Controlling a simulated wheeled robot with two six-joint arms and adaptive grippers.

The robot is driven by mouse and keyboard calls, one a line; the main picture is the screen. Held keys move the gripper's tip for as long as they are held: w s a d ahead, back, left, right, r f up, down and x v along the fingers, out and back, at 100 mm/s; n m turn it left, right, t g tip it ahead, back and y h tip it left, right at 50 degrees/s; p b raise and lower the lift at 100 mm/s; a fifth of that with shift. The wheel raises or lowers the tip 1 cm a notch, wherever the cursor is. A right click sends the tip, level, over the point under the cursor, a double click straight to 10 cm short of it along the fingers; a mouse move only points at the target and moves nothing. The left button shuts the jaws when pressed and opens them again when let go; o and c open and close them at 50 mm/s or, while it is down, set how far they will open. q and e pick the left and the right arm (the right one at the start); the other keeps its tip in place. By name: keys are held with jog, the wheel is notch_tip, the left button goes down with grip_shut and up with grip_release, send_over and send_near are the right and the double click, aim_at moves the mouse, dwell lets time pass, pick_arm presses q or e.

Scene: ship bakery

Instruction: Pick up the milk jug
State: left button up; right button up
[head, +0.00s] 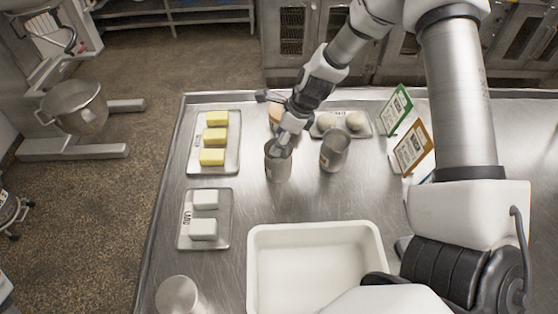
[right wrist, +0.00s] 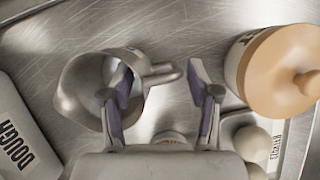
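A metal jug (head: 278,168) stands upright on the steel table; a second metal jug (head: 335,152) stands to its right. I see no label telling which holds milk. My right gripper (head: 284,142) reaches down at the nearer left jug and hides part of its rim. In the right wrist view, a spouted jug (right wrist: 78,92) has its handle (right wrist: 163,74) extending between the two fingers of the gripper (right wrist: 162,90). The fingers are spread apart. One finger overlaps the jug's mouth; contact is unclear. My left gripper is not in view.
A white tub (head: 256,285) stands in front. Trays with yellow blocks (head: 216,137) and white blocks (head: 204,215) lie left. A lidded crock (right wrist: 288,68) and a tray of pale round items (head: 342,121) are close behind the gripper. Green and orange cards (head: 411,148) stand right.

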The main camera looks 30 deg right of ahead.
jog(key=shift+s, duration=0.1)
jog(key=c, duration=0.5)
grip_shut()
jog(key=shift+w+r+p, duration=0.25)
jog(key=shift+r+p, duration=0.2)
jog(key=shift+r, duration=0.25)
notch_tip(320, 180, up, 6)
jog(key=shift+s+p, duration=0.1)
jog(key=shift+p, duration=0.85)
jog(key=shift+r, duration=1.25)
